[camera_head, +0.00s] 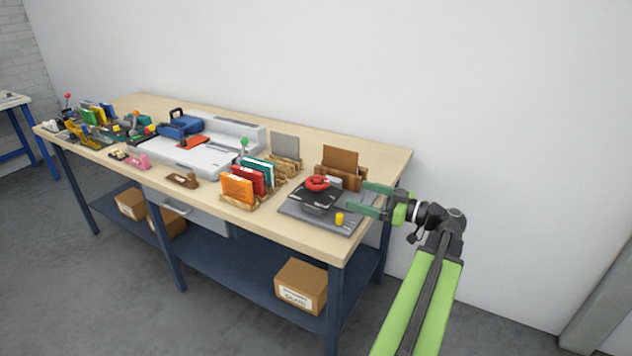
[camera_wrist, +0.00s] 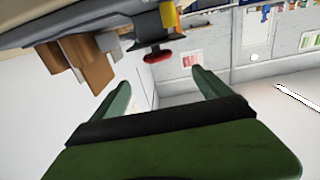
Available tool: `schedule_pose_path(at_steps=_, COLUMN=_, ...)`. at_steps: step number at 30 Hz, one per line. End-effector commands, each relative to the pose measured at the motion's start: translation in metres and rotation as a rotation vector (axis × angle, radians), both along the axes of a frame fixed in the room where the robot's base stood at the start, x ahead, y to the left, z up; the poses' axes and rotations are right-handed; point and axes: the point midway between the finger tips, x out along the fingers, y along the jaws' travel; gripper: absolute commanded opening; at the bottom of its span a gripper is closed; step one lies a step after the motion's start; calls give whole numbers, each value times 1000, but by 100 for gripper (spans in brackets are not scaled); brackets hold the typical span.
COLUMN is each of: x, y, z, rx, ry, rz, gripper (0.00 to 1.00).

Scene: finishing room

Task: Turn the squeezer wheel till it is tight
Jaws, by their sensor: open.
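The red squeezer wheel (camera_head: 317,183) sits on top of a black press (camera_head: 320,199) at the right end of the workbench. In the wrist view the picture is turned over, and the wheel (camera_wrist: 158,56) shows ahead, between and beyond my fingertips. My gripper (camera_head: 362,198) has green fingers spread apart, to the right of the wheel and not touching it. Its two fingers (camera_wrist: 162,84) also show empty in the wrist view. The gap between wheel and fingertips is short in the head view. What lies between the press plates cannot be made out.
A yellow piece (camera_head: 339,219) stands on the grey plate (camera_head: 295,211) near the front. A wooden holder with brown boards (camera_head: 340,160) stands behind the press. Orange, red and teal books (camera_head: 238,189) stand in a rack to its left. The wall is behind the bench (camera_head: 395,160).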

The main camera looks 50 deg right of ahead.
Motion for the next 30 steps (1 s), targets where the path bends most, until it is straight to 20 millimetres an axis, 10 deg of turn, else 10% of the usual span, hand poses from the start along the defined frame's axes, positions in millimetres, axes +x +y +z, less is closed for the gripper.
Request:
schedule_pose_path(at_steps=18, x=129, y=23, z=0, rx=0, ry=0, rz=-15, gripper=88)
schedule_pose_path(at_steps=30, x=143, y=26, z=0, rx=0, ry=0, rz=-18, gripper=88)
